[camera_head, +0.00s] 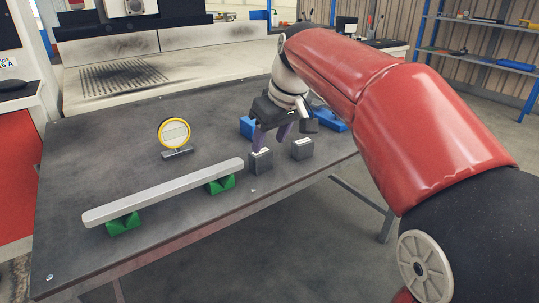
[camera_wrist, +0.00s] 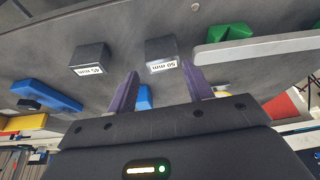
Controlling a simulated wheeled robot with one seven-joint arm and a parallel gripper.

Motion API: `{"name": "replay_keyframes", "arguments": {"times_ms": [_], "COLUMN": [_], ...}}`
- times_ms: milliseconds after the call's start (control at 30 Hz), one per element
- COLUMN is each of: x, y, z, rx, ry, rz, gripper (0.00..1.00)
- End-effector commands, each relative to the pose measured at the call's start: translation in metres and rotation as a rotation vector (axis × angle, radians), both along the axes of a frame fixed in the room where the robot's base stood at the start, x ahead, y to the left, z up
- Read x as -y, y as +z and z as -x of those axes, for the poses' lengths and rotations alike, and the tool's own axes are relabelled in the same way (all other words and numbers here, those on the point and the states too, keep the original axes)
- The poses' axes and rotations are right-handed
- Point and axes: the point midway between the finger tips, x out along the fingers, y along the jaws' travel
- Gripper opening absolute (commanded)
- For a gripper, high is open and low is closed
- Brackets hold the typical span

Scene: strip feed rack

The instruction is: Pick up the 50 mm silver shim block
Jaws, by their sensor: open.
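The 50 mm shim block (camera_wrist: 161,50) is a dark grey block with a white label, upside down in the wrist view. In the head view this block (camera_head: 261,163) stands on the dark table, right of the bar's end. My gripper (camera_head: 270,142) is open and empty, with purple fingers pointing down just behind and above the block. In the wrist view the gripper's fingertips (camera_wrist: 160,72) lie on either side of the block's labelled face, seemingly short of it. A second similar block (camera_head: 302,149) stands to the right; its label (camera_wrist: 89,70) is hard to read.
A long grey bar (camera_head: 165,192) rests on two green supports (camera_head: 123,223) at the left front. A yellow-rimmed dial gauge (camera_head: 174,134) stands behind it. Blue items (camera_head: 247,127) lie near my gripper. The table's front right edge (camera_head: 300,183) is close to the blocks.

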Motion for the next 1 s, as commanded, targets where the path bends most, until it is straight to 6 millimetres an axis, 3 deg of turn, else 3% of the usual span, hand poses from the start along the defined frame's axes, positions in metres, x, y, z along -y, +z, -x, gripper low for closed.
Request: {"name": "replay_keyframes", "arguments": {"times_ms": [500, 800, 1000], "x": [-0.02, -0.021, -0.021], "y": [-0.06, -0.064, -0.064], "z": [-0.023, -0.024, -0.024], "rx": [-0.001, 0.001, 0.001], "ry": [-0.001, -0.001, -0.001], "rz": [0.0, 0.0, 0.0], "gripper": [0.51, 0.51, 0.26]}}
